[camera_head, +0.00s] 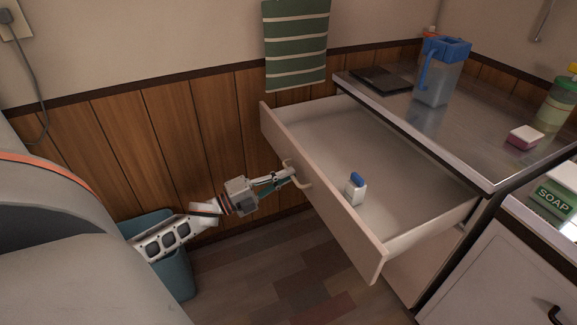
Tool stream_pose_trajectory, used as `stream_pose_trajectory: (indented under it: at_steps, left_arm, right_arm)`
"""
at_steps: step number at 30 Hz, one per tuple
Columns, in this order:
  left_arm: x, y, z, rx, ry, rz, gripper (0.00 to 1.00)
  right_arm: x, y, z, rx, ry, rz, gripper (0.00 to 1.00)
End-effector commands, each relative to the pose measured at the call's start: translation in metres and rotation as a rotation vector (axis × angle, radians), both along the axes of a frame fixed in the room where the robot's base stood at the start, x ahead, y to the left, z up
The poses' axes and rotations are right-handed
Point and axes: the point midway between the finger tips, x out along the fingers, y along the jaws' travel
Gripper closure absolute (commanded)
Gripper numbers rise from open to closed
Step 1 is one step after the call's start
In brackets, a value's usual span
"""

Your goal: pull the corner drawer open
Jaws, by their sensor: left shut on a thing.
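The corner drawer (333,207) stands far out from under the steel counter, and its inside shows. A pale curved handle (301,180) is on its front panel. My left gripper (290,174) is at this handle, with its fingers shut on it. A small white bottle with a blue top (355,188) stands inside the drawer near the front panel. The right gripper does not show in the view.
The counter (470,130) holds a blue-lidded pitcher (437,82), a dark flat tray (381,79), a pink and white sponge (523,137) and a yellowish bottle (555,105). A teal bin (176,270) stands behind my left arm. The floor below the drawer is clear.

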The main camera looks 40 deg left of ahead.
Motion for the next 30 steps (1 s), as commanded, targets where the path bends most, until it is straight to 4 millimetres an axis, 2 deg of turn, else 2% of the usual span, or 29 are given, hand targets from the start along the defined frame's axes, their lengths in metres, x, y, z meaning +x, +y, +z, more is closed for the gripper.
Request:
stream_pose_trajectory:
  at_steps: [16, 18, 30]
  left_arm:
    - [-0.0027, 0.0009, -0.0002, 0.000, 0.000, 0.000, 1.00]
    - [-0.0026, 0.0009, -0.0002, 0.001, 0.000, 0.000, 0.77]
    - [-0.0048, 0.0020, -0.0008, 0.000, 0.001, 0.000, 0.76]
  right_arm:
    - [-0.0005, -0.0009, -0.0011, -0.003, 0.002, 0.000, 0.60]
    - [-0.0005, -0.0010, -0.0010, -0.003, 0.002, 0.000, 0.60]
    - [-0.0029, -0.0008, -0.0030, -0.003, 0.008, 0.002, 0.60]
